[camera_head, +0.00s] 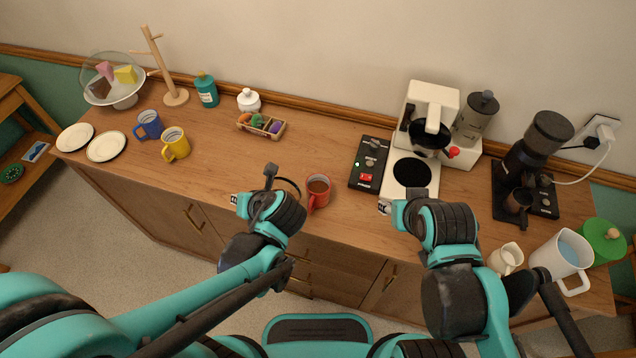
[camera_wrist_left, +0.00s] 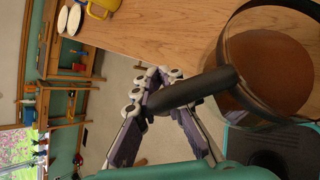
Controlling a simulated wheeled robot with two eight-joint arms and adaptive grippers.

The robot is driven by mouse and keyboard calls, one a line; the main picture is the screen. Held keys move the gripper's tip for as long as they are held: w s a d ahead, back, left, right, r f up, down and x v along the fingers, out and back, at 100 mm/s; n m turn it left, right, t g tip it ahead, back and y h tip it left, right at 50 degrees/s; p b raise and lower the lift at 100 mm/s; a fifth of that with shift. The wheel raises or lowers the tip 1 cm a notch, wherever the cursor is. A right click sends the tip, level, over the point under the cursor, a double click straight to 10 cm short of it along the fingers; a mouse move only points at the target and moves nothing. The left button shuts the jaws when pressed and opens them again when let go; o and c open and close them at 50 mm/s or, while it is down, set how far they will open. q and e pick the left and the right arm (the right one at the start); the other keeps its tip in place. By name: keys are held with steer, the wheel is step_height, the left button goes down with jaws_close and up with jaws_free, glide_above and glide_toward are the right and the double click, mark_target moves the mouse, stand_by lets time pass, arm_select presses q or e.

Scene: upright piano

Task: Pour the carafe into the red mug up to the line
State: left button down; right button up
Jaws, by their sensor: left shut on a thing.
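The red mug (camera_head: 319,198) stands on the wooden counter near its front edge, with brown liquid inside. No fill line can be made out. My left gripper (camera_head: 250,197) is left of the mug; in the left wrist view (camera_wrist_left: 160,95) its fingers are shut on the black handle of the glass carafe (camera_wrist_left: 275,70). Dark brown liquid shows inside the carafe's black band. In the head view my gripper hides most of the carafe; only a thin dark rim shows beside the mug. My right gripper (camera_head: 392,208) is at the counter's front edge, its finger gap not clear.
A coffee maker (camera_head: 421,100) and a black control panel (camera_head: 369,163) with a red switch stand right of the mug. A grinder (camera_head: 540,140), pitcher (camera_head: 562,252) and small jug (camera_head: 506,259) are further right. Yellow (camera_head: 175,143) and blue mugs (camera_head: 148,125) stand left.

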arm_select(q)
steer(key=shift+s+a+f+n+t+h+b, duration=1.05)
steer(key=shift+a+f+h+b, duration=0.85)
steer(key=shift+f, duration=1.45)
steer(key=r+p, duration=0.4)
steer(key=r, duration=0.1)
steer(key=shift+w+d+p, duration=0.2)
steer(key=shift+p, duration=0.1)
steer(key=w+d+r+b, duration=0.1)
steer(key=w+d+r, duration=0.1)
steer(key=w, duration=0.5)
steer(key=w+d+r+b, duration=0.1)
steer(key=w+d+r, duration=0.1)
steer(key=w+r, duration=0.2)
steer(key=w, duration=0.3)
steer(key=shift+w+r+n, duration=0.2)
steer(key=shift+w+n, duration=0.1)
steer(key=shift+n, duration=0.05)
